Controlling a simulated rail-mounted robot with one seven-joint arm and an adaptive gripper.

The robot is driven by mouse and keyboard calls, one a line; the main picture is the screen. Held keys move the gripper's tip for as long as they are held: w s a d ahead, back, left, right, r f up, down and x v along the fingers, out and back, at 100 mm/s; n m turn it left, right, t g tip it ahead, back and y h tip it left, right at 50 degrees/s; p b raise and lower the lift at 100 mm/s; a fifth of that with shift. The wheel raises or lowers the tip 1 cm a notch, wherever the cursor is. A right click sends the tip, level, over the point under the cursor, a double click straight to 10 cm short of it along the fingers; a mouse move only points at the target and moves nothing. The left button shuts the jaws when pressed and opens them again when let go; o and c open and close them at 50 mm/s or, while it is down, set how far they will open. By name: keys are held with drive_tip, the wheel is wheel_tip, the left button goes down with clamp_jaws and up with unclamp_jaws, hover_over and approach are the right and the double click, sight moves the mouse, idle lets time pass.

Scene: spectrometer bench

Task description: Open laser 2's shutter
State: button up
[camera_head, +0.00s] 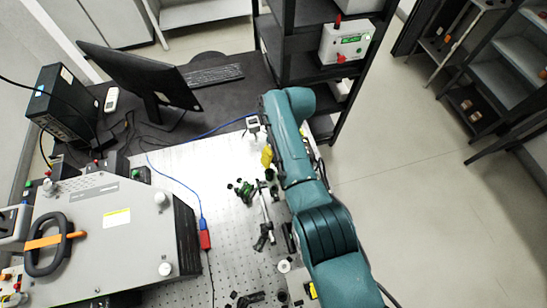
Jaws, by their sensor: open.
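My teal arm (315,225) reaches up the picture from the lower right, over the right part of the perforated optical bench (180,170). My gripper does not show; the arm hides the area below its far end. I cannot pick out laser 2 or its shutter for sure. Small dark and green optical mounts (243,190) stand on the bench just left of the arm. A yellow part (267,157) shows right beside the arm's left edge. A small white device (252,123) sits at the bench's back edge.
A large grey housing (85,235) with a dark handle (45,258) fills the lower left. A monitor (135,80) and black shelves with a white box (346,42) stand behind. Open floor lies right.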

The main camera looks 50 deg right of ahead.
drive_tip(key=shift+f, duration=0.2)
clamp_jaws()
drive_tip(key=b, duration=0.3)
drive_tip(key=shift+w+f, duration=0.2)
drive_tip(key=shift+f, duration=0.2)
drive_tip(key=shift+r+g+b, duration=0.15)
drive_tip(key=shift+g+b, duration=0.25)
drive_tip(key=shift+b, duration=0.6)
drive_tip(key=shift+r, duration=0.15)
